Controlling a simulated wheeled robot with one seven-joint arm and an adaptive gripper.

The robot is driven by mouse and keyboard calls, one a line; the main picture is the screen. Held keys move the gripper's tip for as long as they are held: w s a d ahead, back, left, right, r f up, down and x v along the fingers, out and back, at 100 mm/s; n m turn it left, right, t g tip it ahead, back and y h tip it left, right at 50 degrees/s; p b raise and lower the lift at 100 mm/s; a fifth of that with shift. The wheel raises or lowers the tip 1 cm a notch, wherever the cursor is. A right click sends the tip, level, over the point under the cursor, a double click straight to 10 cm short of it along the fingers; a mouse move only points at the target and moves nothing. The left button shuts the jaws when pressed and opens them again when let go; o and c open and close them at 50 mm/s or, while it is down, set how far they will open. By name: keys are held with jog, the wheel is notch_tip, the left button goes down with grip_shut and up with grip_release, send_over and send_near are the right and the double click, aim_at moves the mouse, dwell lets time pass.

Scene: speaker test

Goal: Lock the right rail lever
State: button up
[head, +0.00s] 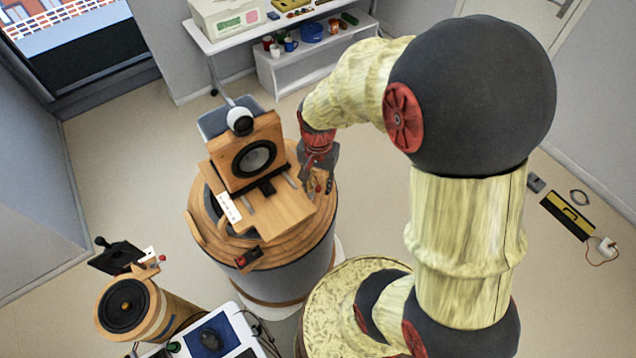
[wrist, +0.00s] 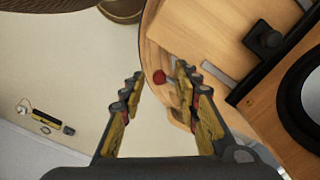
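The speaker (head: 254,157) is a wooden box with a dark cone, standing on a flat wooden board (head: 275,215) on top of a round wooden stand (head: 213,251). In the wrist view, the speaker (wrist: 285,110) is at the right edge, with a grey rail strip (wrist: 218,76) beside its base. My gripper (head: 322,184) is at the right side of the stand.
A dark block with a red knob (head: 246,258) sits at the stand's front edge. A second round speaker (head: 124,305) and a white table (head: 225,333) are front left. Shelves (head: 300,70) stand behind. Floor at right holds a yellow-and-black case (head: 568,215).

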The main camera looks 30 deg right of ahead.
aim_at(318, 187)
notch_tip(318, 187, up, 12)
jog(key=shift+f, duration=0.15)
dwell(0.7)
jog(key=s+a+f+n+t+b, duration=0.5)
jog(key=s+a+f+n+b, duration=0.3)
jog(key=b, duration=1.5)
notch_tip(318, 187, down, 3)
jog(key=s+n, duration=0.1)
jog(key=n, duration=0.1)
jog(key=shift+r+n+t, duration=0.15)
jog(key=shift+n+t, duration=0.15)
